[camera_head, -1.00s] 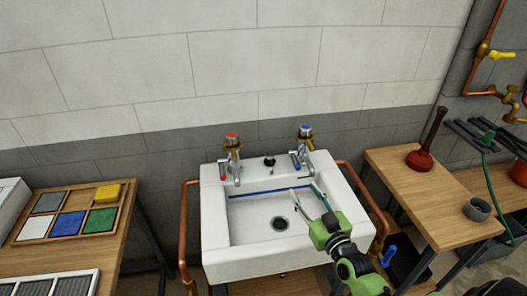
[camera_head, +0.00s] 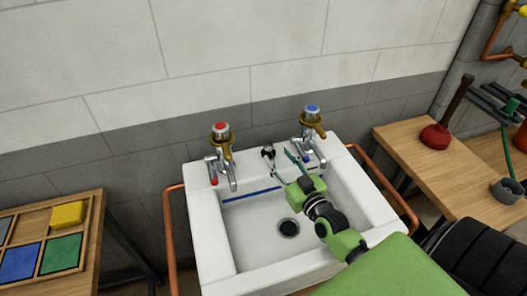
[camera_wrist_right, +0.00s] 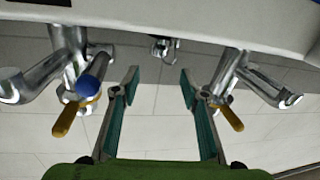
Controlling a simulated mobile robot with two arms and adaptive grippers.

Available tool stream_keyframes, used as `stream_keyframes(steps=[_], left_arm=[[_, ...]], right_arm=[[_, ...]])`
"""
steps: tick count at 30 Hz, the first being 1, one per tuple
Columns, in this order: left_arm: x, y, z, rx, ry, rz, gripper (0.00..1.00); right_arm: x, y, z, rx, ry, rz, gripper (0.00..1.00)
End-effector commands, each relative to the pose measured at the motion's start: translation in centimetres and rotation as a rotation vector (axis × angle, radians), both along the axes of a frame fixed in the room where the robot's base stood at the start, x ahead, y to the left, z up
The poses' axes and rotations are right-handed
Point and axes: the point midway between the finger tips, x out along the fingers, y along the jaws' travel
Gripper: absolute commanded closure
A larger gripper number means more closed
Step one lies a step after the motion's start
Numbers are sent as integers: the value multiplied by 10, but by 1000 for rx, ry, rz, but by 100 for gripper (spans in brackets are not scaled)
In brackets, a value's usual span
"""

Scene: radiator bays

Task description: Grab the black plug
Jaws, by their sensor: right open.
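The black plug (camera_head: 268,150) sits on the back ledge of the white sink (camera_head: 215,262), between the two taps. In the right wrist view the small dark plug (camera_wrist_right: 160,46) shows near the top, ahead of the fingertips and roughly centred between them. My right gripper (camera_head: 280,161) is open and empty, reaching over the basin to the back ledge. One finger appears close to the plug in the head view; I cannot tell whether they touch. In the wrist view the open fingers (camera_wrist_right: 159,77) stand apart with a gap before the plug. My left gripper is out of view.
The red-marked tap (camera_head: 221,150) and blue-marked tap (camera_head: 310,135) flank the plug closely. A dark drain (camera_head: 288,228) is in the basin. A plunger (camera_head: 437,135) stands on a right bench; a block tray (camera_head: 90,225) is at left.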

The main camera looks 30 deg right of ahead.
Motion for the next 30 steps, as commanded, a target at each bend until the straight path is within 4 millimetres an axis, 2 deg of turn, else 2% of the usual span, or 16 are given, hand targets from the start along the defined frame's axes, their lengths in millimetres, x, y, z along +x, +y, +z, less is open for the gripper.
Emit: stream_keyframes(steps=[1,8,17,24,30], left_arm=[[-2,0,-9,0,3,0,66],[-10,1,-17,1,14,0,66],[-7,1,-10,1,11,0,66],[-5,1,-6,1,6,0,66],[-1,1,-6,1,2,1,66]], right_arm=[[0,0,-9,0,0,0,60],[3,0,-17,0,0,0,60],[35,-5,-14,0,-2,0,60],[68,-9,-15,0,-1,0,60],[75,-10,-16,0,0,0,60]])
